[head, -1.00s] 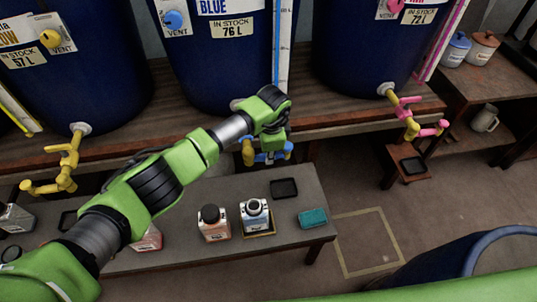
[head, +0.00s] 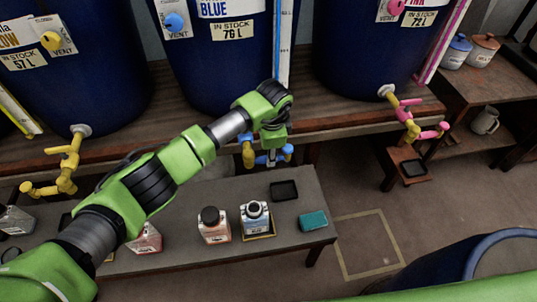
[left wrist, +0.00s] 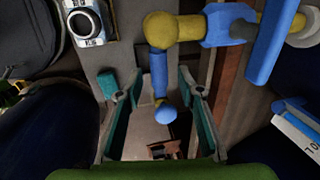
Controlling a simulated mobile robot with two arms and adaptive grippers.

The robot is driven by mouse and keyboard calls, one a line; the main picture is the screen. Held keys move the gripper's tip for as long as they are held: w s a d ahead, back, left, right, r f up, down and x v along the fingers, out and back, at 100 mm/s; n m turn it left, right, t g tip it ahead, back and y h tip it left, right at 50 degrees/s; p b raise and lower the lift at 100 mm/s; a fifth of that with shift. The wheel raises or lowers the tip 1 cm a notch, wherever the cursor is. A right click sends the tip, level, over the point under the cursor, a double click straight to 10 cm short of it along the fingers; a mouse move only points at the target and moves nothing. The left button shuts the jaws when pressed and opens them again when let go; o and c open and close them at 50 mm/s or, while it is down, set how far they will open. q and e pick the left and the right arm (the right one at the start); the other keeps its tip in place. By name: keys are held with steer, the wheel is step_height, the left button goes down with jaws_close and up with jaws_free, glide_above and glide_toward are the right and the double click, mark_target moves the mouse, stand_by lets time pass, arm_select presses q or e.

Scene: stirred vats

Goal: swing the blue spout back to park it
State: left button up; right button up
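The blue spout (left wrist: 160,85) hangs from a yellow elbow (left wrist: 172,30) in the left wrist view and ends in a round blue tip. It belongs to the tap under the BLUE vat (head: 215,75); in the head view its blue parts (head: 287,150) show partly behind my gripper. My left gripper (left wrist: 160,97) is open, with one teal finger on each side of the spout. I see a gap on both sides, so it does not appear to grip the spout. My right gripper is not in view.
Below the tap, a low table (head: 310,185) holds a bottle labelled BLUE (head: 255,215), a red-labelled bottle (head: 213,225), a black tray (head: 284,190) and a teal sponge (head: 313,221). A yellow tap (head: 65,165) and a pink tap (head: 408,118) flank it.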

arm_select(q)
step_height(320, 180, up, 9)
steer(key=s, duration=0.1)
steer(key=shift+s, duration=0.4)
steer(key=shift+d+r, duration=0.1)
